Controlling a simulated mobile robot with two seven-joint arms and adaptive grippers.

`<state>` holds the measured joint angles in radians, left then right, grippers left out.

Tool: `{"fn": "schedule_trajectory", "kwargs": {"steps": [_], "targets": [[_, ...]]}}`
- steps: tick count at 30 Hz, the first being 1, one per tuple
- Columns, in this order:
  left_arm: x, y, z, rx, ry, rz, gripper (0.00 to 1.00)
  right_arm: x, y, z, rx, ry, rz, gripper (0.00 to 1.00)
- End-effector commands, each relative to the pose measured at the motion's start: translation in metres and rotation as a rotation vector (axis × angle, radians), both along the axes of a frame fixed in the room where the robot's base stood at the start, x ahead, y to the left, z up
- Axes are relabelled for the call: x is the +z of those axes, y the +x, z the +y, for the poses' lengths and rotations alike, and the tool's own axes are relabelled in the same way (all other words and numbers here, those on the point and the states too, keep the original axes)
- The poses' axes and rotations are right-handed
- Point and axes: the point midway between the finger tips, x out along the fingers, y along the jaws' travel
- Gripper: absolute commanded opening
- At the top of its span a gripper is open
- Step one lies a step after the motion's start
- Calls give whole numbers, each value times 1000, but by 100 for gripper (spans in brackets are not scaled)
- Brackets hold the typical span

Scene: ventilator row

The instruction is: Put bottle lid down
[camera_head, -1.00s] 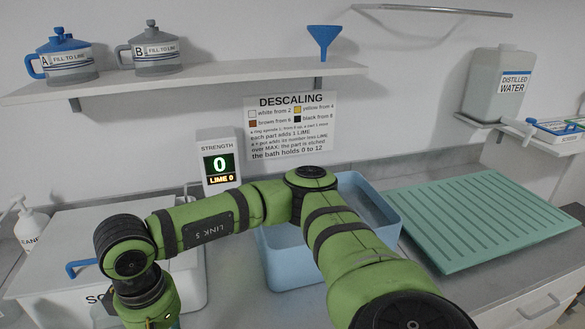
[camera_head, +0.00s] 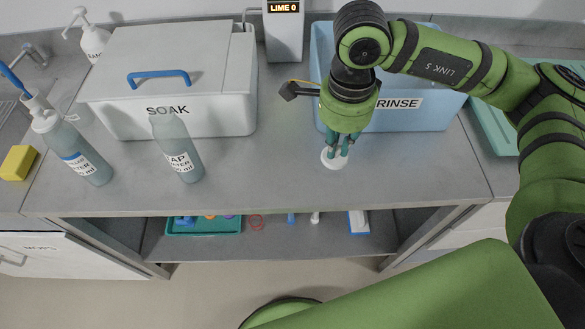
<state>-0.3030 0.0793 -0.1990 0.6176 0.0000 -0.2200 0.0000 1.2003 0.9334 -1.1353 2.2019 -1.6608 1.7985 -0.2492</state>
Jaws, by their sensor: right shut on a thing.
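The white bottle lid (camera_head: 333,161) is a small round disc at the fingertips of my right gripper (camera_head: 341,146). The gripper points down and is shut on the lid, over the front part of the grey counter (camera_head: 265,178), before the rinse tub. I cannot tell whether the lid touches the counter. A grey-blue bottle (camera_head: 176,148) with a label reading partly "AP" stands upright to the left, in front of the soak box; no lid shows on its top. My left gripper is not in view.
The white soak box (camera_head: 180,92) with a blue handle and the blue rinse tub (camera_head: 405,112) stand behind. A teal tray (camera_head: 204,232) is on the shelf below. Counter around the lid is clear.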

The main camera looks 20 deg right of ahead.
Motion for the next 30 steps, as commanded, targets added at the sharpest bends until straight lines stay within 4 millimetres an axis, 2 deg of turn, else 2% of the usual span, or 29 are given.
{"fn": "schedule_trajectory", "kwargs": {"steps": [3,12,18,21,25,30], "targets": [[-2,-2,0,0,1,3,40,0,-4,-4,-318,-2,4,1],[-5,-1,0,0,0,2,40,4,-12,-13,-1131,-13,7,1],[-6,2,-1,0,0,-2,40,6,-15,-19,-1537,-17,4,1],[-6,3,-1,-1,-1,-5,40,6,-16,-20,-1654,-18,3,1],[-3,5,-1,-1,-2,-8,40,5,-14,-18,-1725,-18,5,1],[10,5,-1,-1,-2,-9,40,-9,4,6,-1733,-20,9,1]]}}
